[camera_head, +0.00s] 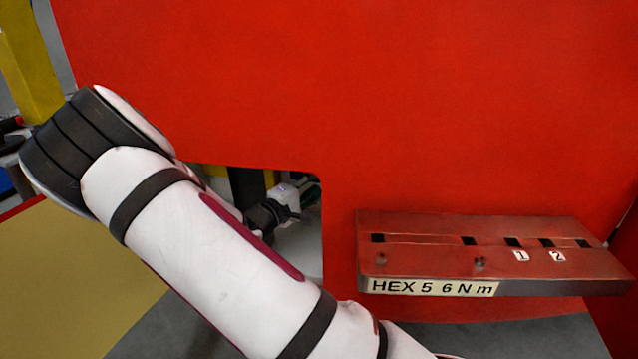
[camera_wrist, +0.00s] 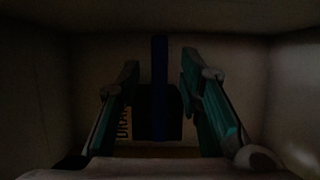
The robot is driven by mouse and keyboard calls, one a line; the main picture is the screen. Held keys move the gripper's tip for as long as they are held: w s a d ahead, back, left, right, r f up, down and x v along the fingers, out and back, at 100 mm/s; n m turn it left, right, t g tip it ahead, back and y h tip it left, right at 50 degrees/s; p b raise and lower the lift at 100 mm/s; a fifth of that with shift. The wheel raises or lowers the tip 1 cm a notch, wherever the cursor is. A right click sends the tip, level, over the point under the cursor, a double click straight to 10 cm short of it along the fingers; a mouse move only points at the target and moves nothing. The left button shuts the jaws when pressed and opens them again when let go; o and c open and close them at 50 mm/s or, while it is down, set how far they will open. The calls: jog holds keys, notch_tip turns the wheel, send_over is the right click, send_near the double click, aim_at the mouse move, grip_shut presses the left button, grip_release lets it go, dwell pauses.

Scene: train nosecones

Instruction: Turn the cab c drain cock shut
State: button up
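The drain cock shows in the dark wrist view as a narrow upright blue handle (camera_wrist: 160,85) in front of a dark body (camera_wrist: 145,112). An orange label (camera_wrist: 124,122) with partly hidden lettering, apparently starting "DRA", is behind my left finger. My gripper (camera_wrist: 161,75) is open, with one teal finger on each side of the blue handle and a gap showing on both sides. How deep the fingertips reach along the handle is hard to tell. In the head view my gripper (camera_head: 303,196) is inside the opening in the red panel, partly hidden; the cock is not visible there.
The red panel (camera_head: 420,100) surrounds the opening (camera_head: 308,245), whose edges lie close to my arm. Pale walls (camera_wrist: 60,80) enclose the gripper in the wrist view. A red slotted rack (camera_head: 430,225) labelled "HEX 5 6 N m" stands at right. A yellow post (camera_head: 30,60) is at far left.

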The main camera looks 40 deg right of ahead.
jog(key=shift+x, duration=1.1)
grip_shut()
